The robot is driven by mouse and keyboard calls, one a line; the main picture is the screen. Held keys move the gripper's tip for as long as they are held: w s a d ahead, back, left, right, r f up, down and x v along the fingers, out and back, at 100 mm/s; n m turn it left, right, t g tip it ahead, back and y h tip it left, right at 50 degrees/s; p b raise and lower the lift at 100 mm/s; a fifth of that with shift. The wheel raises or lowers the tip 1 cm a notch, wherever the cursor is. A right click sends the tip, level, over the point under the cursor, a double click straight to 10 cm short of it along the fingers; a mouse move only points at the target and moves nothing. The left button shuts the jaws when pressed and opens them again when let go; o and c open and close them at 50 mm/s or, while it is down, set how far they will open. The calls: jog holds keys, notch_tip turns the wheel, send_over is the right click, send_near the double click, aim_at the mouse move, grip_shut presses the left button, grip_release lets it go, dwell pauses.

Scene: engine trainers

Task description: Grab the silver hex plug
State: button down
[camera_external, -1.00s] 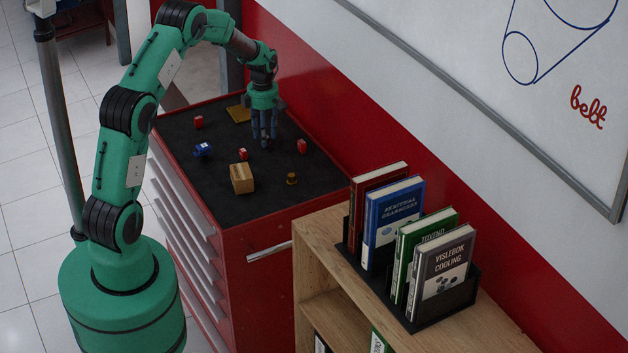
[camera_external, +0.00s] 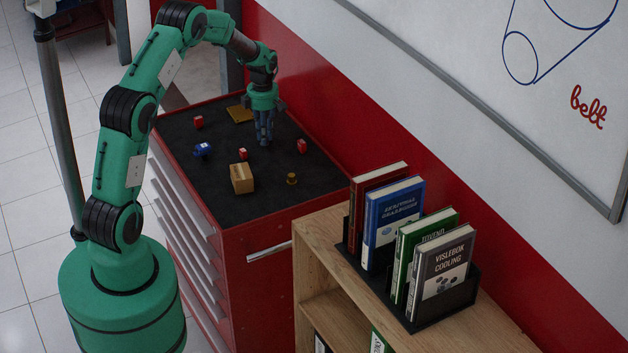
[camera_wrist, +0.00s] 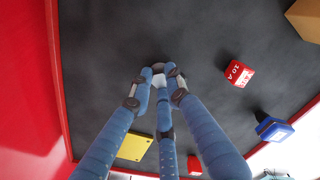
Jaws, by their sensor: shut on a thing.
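My gripper (camera_external: 264,140) reaches down to the black top of the red tool cabinet, its blue fingers drawn together. In the wrist view my gripper (camera_wrist: 161,78) has its fingertips closed around a small silver-grey piece, the silver hex plug (camera_wrist: 158,66). Only a little of the plug shows between and beyond the tips; its shape is mostly hidden. In the external view the fingers hide the plug. I cannot tell whether it still touches the mat.
The red wall (camera_external: 330,125) stands close behind.

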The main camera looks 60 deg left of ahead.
notch_tip(320, 180, up, 10)
dwell(0.9)
